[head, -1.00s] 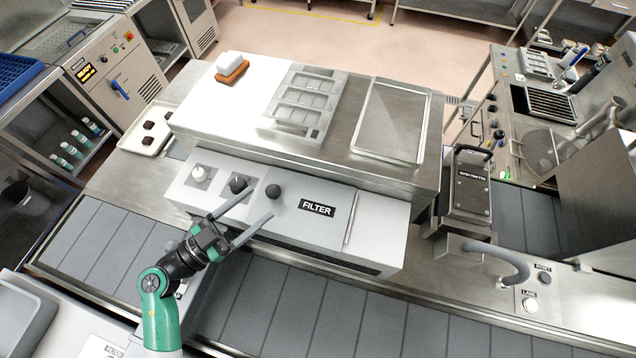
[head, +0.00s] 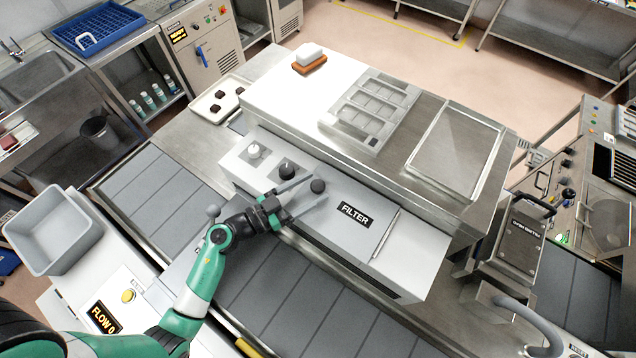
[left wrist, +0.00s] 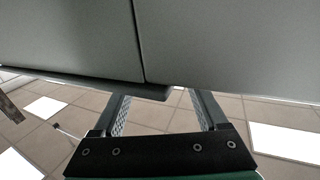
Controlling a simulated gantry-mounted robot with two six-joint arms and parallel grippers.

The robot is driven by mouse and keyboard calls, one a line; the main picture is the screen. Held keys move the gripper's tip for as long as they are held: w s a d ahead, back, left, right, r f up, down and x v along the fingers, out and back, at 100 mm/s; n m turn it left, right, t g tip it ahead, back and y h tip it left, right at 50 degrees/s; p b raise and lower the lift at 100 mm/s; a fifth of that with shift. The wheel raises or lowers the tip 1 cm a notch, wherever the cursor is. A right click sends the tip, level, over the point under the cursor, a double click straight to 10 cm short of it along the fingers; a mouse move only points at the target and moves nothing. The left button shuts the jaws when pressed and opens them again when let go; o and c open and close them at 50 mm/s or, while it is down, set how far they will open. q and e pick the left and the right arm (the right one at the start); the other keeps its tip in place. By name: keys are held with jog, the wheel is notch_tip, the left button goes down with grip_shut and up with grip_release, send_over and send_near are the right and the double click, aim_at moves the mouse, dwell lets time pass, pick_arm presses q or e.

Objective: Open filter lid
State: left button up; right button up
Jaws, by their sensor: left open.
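The filter lid (head: 335,235) is a light grey panel with a black FILTER label on the front of the machine. It lies closed in the head view. A round black knob (head: 318,186) sits at its upper left. My left gripper (head: 319,189) is open, its two fingers pointing right, with the knob appearing between or just beyond the tips. Whether they touch it I cannot tell. In the left wrist view the open fingers (left wrist: 160,112) reach under grey panels with a seam (left wrist: 138,40); a dark edge shows between them. My right gripper is not in view.
A metal strip (head: 385,233) edges the label area's right side. The grey conveyor (head: 330,310) in front is bare. A metal tray (head: 456,150) lies on top.

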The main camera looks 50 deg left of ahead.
pick_arm(q)
jog(key=shift+w+d, duration=0.2)
jog(key=shift+w, duration=1.05)
grip_shut()
dwell(0.4)
